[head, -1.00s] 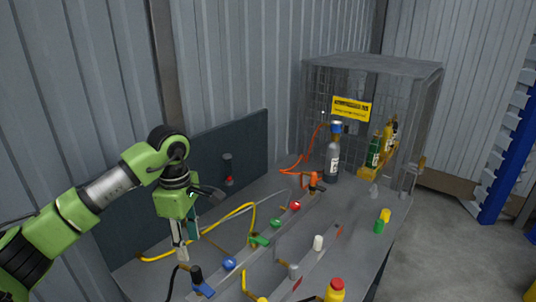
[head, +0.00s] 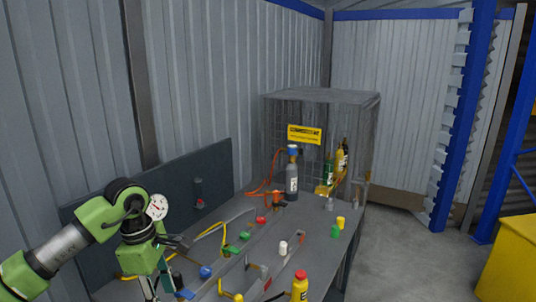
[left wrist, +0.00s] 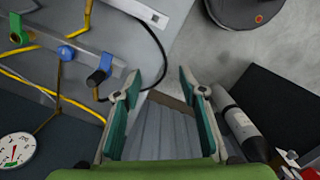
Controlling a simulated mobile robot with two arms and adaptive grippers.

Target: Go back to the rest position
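My left gripper (head: 152,287) is at the lower left of the head view, by the near left end of the grey bench (head: 300,254). In the left wrist view, the left gripper (left wrist: 160,88) has its two green-padded fingers well apart with nothing between them. The bench's end with a black-tipped fitting (left wrist: 96,77) and a blue knob (left wrist: 66,53) lies to the left of the fingers there. My right gripper is in neither view.
A white dial gauge (head: 157,207) shows close to my left arm. A mesh cage (head: 361,140) with bottles stands at the bench's far end. A yellow-and-red bottle (head: 299,287) stands at the near edge. Floor (head: 405,255) right of the bench is clear.

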